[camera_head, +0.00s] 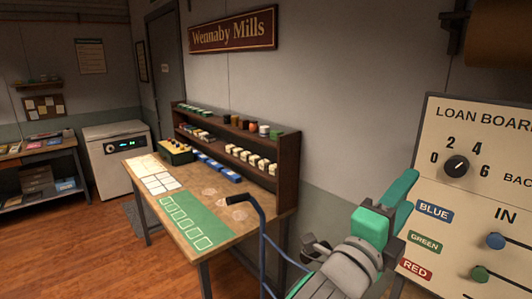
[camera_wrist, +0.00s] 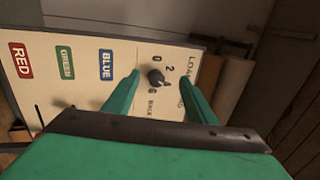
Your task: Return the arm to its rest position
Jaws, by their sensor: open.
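My gripper (camera_wrist: 160,95) shows in the wrist view as two green fingers spread wide apart, with nothing between them. Beyond the fingers is the loan board (camera_wrist: 145,52), with its black dial (camera_wrist: 156,78) seen in the gap. In the head view my arm rises at the lower right, and the green gripper (camera_head: 401,188) is just left of the loan board (camera_head: 440,235). The dial (camera_head: 456,166) there is uncovered, its pointer toward the upper right, near 4. I cannot tell the exact distance between fingers and board.
A wooden workbench (camera_head: 225,232) with a green mat (camera_head: 188,218) and a stocked shelf (camera_head: 288,170) stands left of my arm. A blue handrail (camera_head: 262,235) is between them. A white cabinet (camera_head: 113,160) is farther back. Blue (camera_head: 495,241) and green (camera_head: 480,274) knobs stick out of the board.

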